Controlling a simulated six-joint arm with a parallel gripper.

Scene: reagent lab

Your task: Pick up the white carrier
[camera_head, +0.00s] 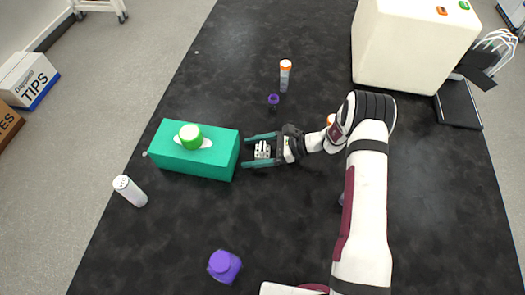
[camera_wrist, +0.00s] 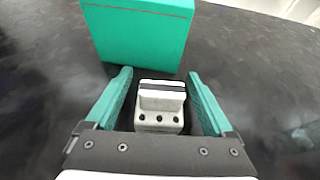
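The white carrier (camera_head: 262,150) is a small white block on the black table, just right of the green box. In the wrist view the white carrier (camera_wrist: 160,104) shows a dark slot across its upper part and several dark holes on its near face. My gripper (camera_head: 259,151) is low over the table with its two teal fingers on either side of the carrier. In the wrist view my gripper (camera_wrist: 160,92) is open, with a gap between each finger and the carrier. The carrier's lower near part is hidden by the gripper body.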

